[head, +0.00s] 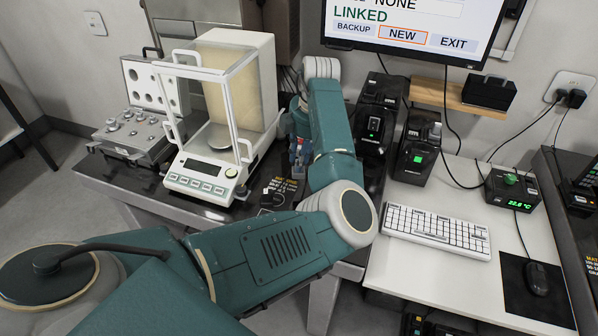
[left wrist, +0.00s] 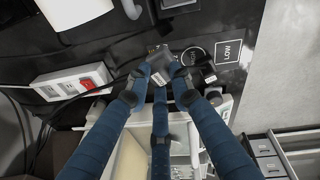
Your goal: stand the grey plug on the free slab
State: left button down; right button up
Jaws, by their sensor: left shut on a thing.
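My left gripper (head: 297,160) reaches down beside the balance in the head view, largely behind my own arm. In the left wrist view its blue fingers (left wrist: 160,82) close around a small dark grey block with a pale label, which looks like the grey plug (left wrist: 163,62). A second dark piece (left wrist: 203,70) sits just right of it. Beneath is a dark slab (left wrist: 125,52) with a white ring mark and printed lettering. I cannot tell whether the plug touches it. The plug is not clear in the head view. My right gripper is not in view.
The white balance (head: 208,180) stands left of my gripper, with a case of metal weights (head: 135,137) beyond it. Black devices (head: 413,155) stand to the right. A keyboard (head: 436,230) lies on the white desk. A power strip (left wrist: 75,82) with a red switch shows in the wrist view.

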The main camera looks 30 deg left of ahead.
aim_at(300, 175)
pick_arm(q)
jog(key=shift+d+x, duration=0.2)
jog(key=shift+x, duration=0.8)
jog(key=x, duration=0.2)
jog(key=d+x, duration=0.1)
jog(key=x, duration=0.1)
jog(key=shift+a+f+p, duration=0.1)
jog(key=shift+f+p, duration=0.05)
jog(key=shift+p, duration=0.25)
jog(key=shift+f, duration=0.15)
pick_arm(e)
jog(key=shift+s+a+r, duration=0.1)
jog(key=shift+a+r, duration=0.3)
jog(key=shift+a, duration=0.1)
pick_arm(q)
jog(key=c, duration=1.5)
grip_release()
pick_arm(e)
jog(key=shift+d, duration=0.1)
pick_arm(q)
jog(key=b+v, duration=0.2)
jog(key=v, duration=1)
jog(key=shift+s, duration=0.1)
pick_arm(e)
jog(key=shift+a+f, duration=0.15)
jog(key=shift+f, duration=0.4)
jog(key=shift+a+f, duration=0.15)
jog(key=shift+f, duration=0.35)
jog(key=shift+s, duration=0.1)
